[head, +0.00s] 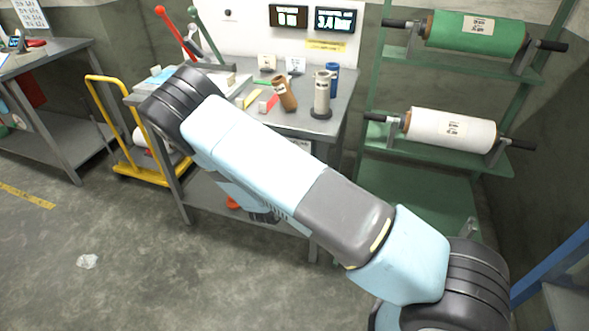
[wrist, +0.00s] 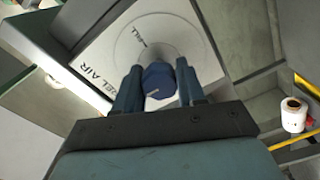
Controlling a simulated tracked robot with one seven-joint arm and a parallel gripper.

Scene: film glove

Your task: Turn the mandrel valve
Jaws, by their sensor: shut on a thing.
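The mandrel valve's blue knob (wrist: 158,80) sits on a white panel (wrist: 105,55) in the wrist view. A light pointer line shows on the knob. The panel bears a ring marking with "FILL" near it and lettering ending in "EL AIR". My gripper (wrist: 158,73) has its two blue-grey fingers on either side of the knob and is shut on it. In the head view my arm crosses the middle of the picture, and the valve and fingers are hidden behind it.
In the head view a grey bench (head: 340,100) holds a brown cylinder (head: 284,95), a grey cylinder (head: 322,95) and a blue one (head: 332,75). A green rack (head: 420,155) with film rolls stands right. A yellow cart (head: 140,172) stands left. The front floor is mostly clear.

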